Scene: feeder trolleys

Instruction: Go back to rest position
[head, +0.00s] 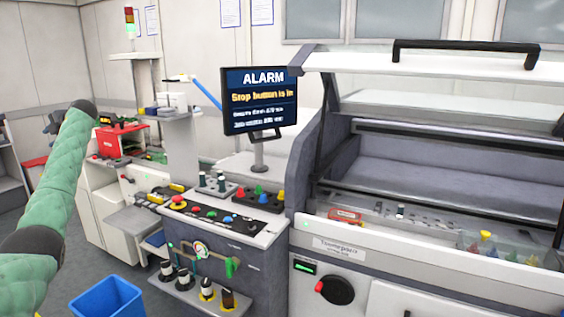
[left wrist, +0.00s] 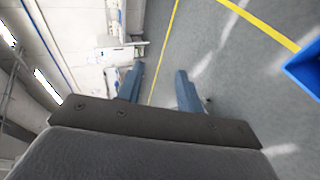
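My left arm (head: 58,185), in a green padded sleeve, is raised at the left edge of the head view. I cannot clearly make out its gripper there. My right arm and right gripper are in neither view.
A blue bin (head: 107,297) stands on the floor at front left. A control desk (head: 225,232) carries buttons and a monitor (head: 260,99) reading "ALARM, Stop button is in". A machine (head: 340,240) with a raised lid (head: 440,62) fills the right. Open floor (left wrist: 225,60) lies below the left gripper.

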